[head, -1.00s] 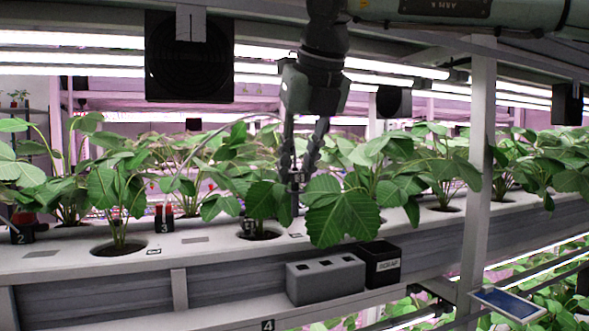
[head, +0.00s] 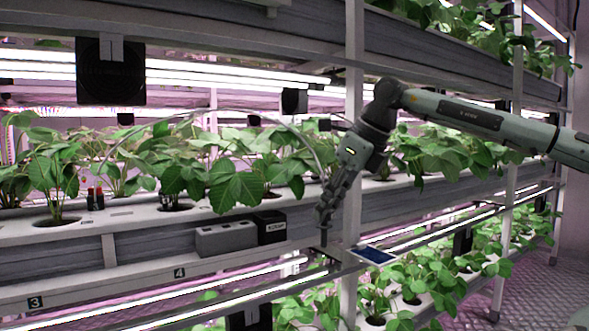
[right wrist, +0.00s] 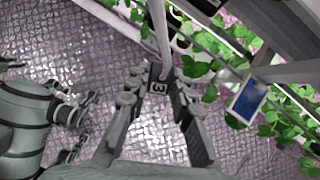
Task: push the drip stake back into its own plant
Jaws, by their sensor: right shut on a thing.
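My right gripper (head: 324,222) is shut on the drip stake (head: 323,238), whose thin dark shaft points down below the fingers. In the right wrist view, the gripper (right wrist: 158,92) closes around the stake's tagged head (right wrist: 158,88), with a pale tube (right wrist: 160,30) running from it. The tag seems to read 3. The gripper is in front of the rack, right of the grey block and below the planted trough (head: 130,221). Strawberry plants (head: 57,185) (head: 236,185) grow from round holes in the trough. My left gripper (right wrist: 78,130) shows at the left of the wrist view, fingers apart and empty.
A grey block with holes (head: 226,239) and a black bin (head: 270,227) stand on the ledge under the trough. A blue-screened tablet (head: 372,254) is close to the right gripper's right. A white post (head: 354,120) stands right behind the gripper. Lower plants (head: 400,290) grow beneath.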

